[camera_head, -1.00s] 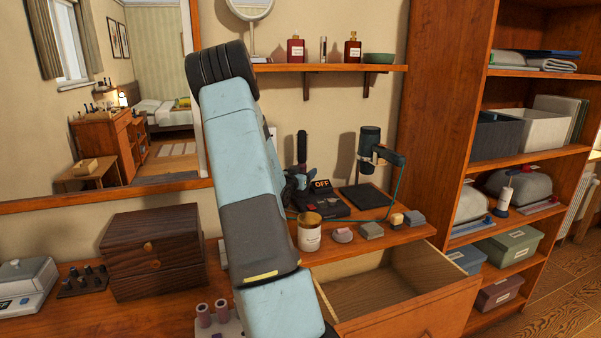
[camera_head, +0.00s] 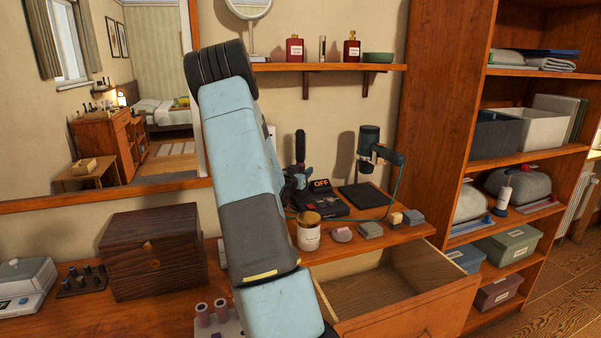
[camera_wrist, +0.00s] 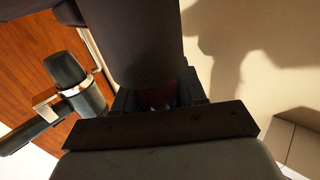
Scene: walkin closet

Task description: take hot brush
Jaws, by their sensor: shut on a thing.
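The hot brush appears to be the dark upright rod (camera_head: 300,146) behind my arm in the head view. Its lower part is hidden by my gripper and arm. My gripper (camera_head: 296,181) is at its lower part, over the rear of the vanity shelf. In the wrist view, a thick dark cylinder (camera_wrist: 138,40), which looks like the same brush, stands between the jaws. My gripper (camera_wrist: 160,97) is shut on it. A small reddish part shows between the jaws. I cannot tell whether the brush's lower end touches anything.
A dark hair dryer (camera_head: 369,145) stands to the right, with a teal cord; it also shows in the wrist view (camera_wrist: 68,76). A black box with an OFF sign (camera_head: 320,185) is close by. A jar (camera_head: 308,232) stands in front, above an open drawer (camera_head: 370,285).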

